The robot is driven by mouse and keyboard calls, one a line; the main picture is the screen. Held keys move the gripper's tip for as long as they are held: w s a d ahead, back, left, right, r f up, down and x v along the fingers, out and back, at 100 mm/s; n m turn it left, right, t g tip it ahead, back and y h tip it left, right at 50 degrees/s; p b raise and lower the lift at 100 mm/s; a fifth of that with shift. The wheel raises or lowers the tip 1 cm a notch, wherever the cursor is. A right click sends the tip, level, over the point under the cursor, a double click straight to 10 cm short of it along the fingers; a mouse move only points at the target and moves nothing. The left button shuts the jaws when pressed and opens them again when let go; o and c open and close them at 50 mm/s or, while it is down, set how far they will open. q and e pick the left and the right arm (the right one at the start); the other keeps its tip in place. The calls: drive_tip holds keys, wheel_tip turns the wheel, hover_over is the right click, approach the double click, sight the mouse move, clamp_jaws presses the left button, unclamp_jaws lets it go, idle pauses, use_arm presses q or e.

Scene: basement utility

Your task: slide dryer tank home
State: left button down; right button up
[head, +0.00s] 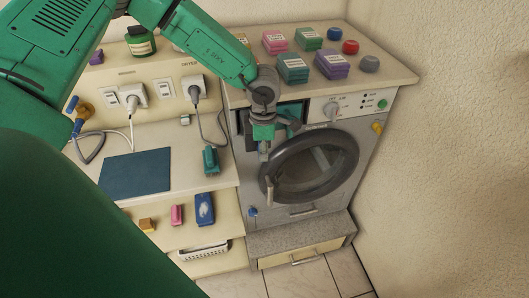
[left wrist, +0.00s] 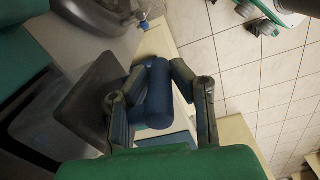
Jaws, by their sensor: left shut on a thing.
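The dryer (head: 335,185) is a grey front-loader with a round dark door. At its upper left is a dark tank opening (head: 291,106), partly covered by my arm. My left gripper (head: 264,152) is in front of this opening, pointing down. In the left wrist view, the gripper (left wrist: 160,110) is shut on a blue rounded handle (left wrist: 153,93), which lies between its two dark fingers. A dark flat panel (left wrist: 92,85) is beside the handle; I cannot tell how it joins it. How far the tank sits in the opening is hidden. My right gripper is not in view.
Colored boxes (head: 331,65) and round lids (head: 350,47) stand on the dryer's top. Left are a counter with a dark blue mat (head: 136,174), plugged cords (head: 197,87) and a shelf with a blue item (head: 204,208). A wall is close on the right; tiled floor lies below.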

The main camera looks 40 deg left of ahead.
use_arm(q)
drive_tip(key=shift+w+a, duration=0.7)
drive_tip(key=shift+a, duration=0.2)
drive_tip(key=shift+w+a, duration=0.7)
drive_tip(key=shift+a, duration=0.2)
drive_tip(key=shift+w+a, duration=0.4)
drive_tip(key=shift+a, duration=0.05)
drive_tip(key=c, duration=1.3)
unclamp_jaws()
wheel_tip(320, 180, up, 12)
drive_tip(key=shift+d+f, duration=0.15)
drive_tip(key=shift+f, duration=0.1)
drive_tip(key=shift+r, duration=0.2)
drive_tip(key=shift+s, duration=0.1)
